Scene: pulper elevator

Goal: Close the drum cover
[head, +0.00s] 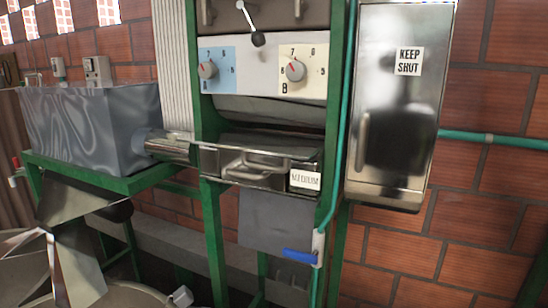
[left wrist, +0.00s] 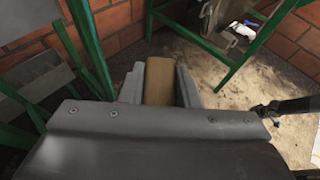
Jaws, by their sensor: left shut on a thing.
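In the left wrist view my left gripper (left wrist: 160,88) has its two grey fingers closed on either side of a brown, wood-coloured block (left wrist: 159,80). A wide dark grey plate with screws (left wrist: 165,122) fills the lower part of that view, and I cannot tell whether it is the drum cover. In the head view the machine has a dark curved panel (head: 268,112) under its dials, and a grey sheet (head: 275,218) hangs below the handled tray. I cannot tell for sure which part is the drum cover. Neither gripper is clearly in the head view.
A steel cabinet labelled KEEP SHUT (head: 400,105) hangs to the right. A tray labelled MEDIUM (head: 235,163) has a handle. A grey tank (head: 90,130) stands left. Green frame legs (left wrist: 85,40) are near the left gripper.

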